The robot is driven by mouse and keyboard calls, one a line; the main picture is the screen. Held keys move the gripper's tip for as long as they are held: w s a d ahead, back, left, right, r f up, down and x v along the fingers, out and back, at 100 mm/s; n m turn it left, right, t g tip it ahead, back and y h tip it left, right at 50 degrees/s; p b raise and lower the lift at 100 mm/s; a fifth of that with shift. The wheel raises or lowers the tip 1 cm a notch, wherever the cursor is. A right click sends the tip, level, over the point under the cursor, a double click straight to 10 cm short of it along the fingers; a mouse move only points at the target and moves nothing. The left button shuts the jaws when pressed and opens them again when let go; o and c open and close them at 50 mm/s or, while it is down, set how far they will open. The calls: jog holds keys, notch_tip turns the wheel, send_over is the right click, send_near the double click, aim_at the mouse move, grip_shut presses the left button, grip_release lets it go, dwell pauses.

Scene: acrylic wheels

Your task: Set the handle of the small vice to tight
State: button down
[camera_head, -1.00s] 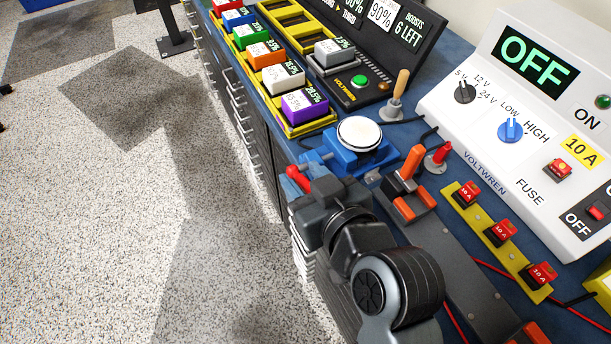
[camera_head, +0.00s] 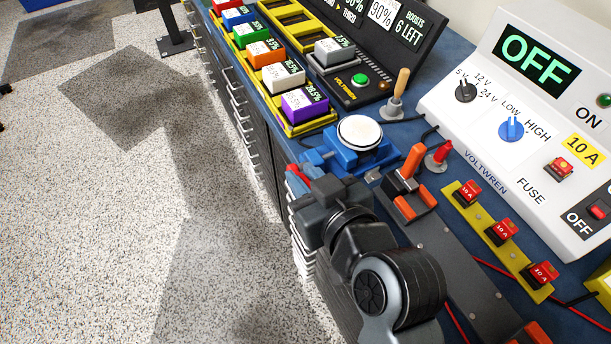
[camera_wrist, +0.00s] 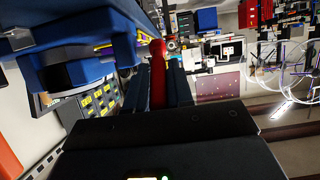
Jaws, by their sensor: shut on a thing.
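The small blue vice (camera_head: 368,162) stands at the bench's front edge, with a round white-topped piece (camera_head: 360,131) in it. Its red handle (camera_head: 293,176) is at the left, front end, mostly hidden by my gripper (camera_head: 300,176). In the wrist view the red handle (camera_wrist: 158,75) lies between the two dark blue fingers of my gripper (camera_wrist: 159,85), which are shut on it. The vice's blue body (camera_wrist: 75,60) fills the upper left there. The handle's far end is hidden.
A yellow rack (camera_head: 318,128) of coloured battery blocks stands behind the vice. An orange-handled switch (camera_head: 412,162) and a red-topped post (camera_head: 441,152) stand close to its right. The grey power supply (camera_head: 480,130) is further right. Open floor lies left of the bench.

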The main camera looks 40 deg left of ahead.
jog(key=shift+d+f+y+b, duration=0.1)
jog(key=shift+f+y+b, duration=0.35)
jog(key=shift+b, duration=0.7)
jog(key=b, duration=0.2)
jog(key=t+y+b, duration=0.1)
jog(key=b, duration=0.1)
jog(key=shift+s+d+f, duration=0.1)
jog(key=shift+d+f, duration=0.05)
jog(key=shift+f, duration=0.25)
jog(key=b, duration=0.3)
jog(key=y+b, duration=0.1)
jog(key=b, duration=0.2)
jog(key=shift+d+f+t, duration=0.15)
jog(key=shift+f+t, duration=0.2)
jog(key=shift+t, duration=0.05)
jog(key=shift+y+b, duration=0.35)
jog(key=shift+b, duration=0.2)
jog(key=shift+y+b, duration=0.3)
jog(key=shift+b, duration=0.55)
jog(key=shift+r, duration=0.15)
jog(key=c, duration=1.1)
grip_release()
